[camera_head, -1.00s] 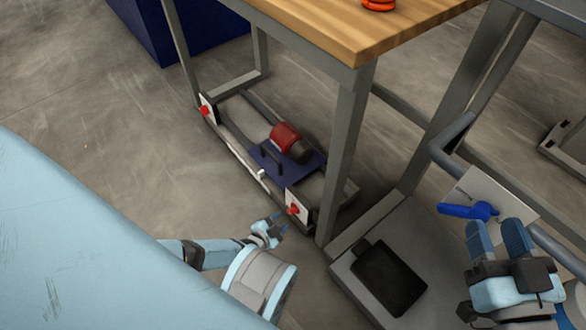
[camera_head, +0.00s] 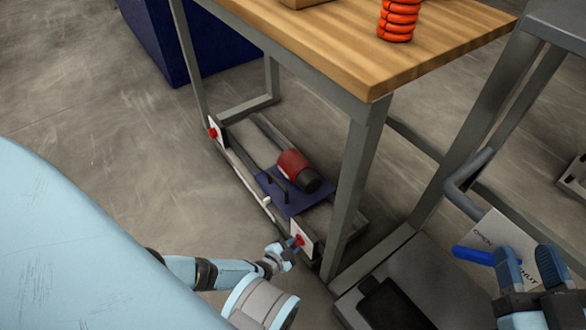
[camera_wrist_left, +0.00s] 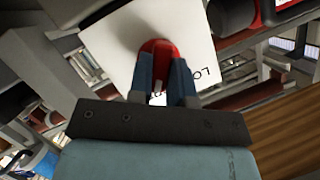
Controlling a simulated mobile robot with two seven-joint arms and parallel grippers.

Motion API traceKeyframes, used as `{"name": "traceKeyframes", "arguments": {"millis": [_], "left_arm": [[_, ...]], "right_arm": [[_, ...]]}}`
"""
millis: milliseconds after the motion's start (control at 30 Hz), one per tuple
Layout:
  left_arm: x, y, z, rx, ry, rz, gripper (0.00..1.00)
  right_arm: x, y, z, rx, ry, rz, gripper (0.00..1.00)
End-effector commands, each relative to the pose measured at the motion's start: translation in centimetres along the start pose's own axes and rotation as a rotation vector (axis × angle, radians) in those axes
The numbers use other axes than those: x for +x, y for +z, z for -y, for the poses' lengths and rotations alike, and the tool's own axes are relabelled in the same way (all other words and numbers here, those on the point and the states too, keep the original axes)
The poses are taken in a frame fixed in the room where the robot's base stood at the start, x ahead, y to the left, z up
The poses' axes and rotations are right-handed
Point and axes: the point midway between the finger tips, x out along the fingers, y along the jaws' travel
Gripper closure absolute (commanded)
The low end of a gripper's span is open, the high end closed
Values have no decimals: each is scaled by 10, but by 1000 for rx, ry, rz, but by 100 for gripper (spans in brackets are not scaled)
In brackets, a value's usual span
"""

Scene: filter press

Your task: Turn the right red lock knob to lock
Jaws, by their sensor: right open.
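The right red lock knob (camera_head: 299,240) sits on a white plate (camera_head: 308,238) at the near right end of the low frame under the table. In the left wrist view the knob (camera_wrist_left: 159,50) is close ahead on its white plate (camera_wrist_left: 110,45), with part of a printed word beside it. My left gripper (camera_head: 293,243) is at the knob, one finger on each side; in the left wrist view its fingertips (camera_wrist_left: 163,60) overlap the knob's edges. I cannot tell whether they press on it. My right gripper (camera_head: 530,255) is open at the right, near a blue handle (camera_head: 475,255).
Another red knob (camera_head: 212,133) is at the frame's far left end. A red and black cylinder (camera_head: 295,168) lies on a blue plate (camera_head: 285,200) between them. A table leg (camera_head: 352,190) stands just right of the knob. An orange coil (camera_head: 398,20) is on the wooden tabletop (camera_head: 340,45).

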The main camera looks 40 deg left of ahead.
Motion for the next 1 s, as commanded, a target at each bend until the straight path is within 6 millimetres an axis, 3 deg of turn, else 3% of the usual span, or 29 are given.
{"name": "traceKeyframes", "arguments": {"millis": [467, 1000], "left_arm": [[2, -1, 2, -94, 36, -1, 100], [4, -1, 6, -525, 218, -3, 100]], "right_arm": [[2, 3, 0, 6, 4, 4, 55], [1, 1, 0, 4, 3, 1, 55]]}}
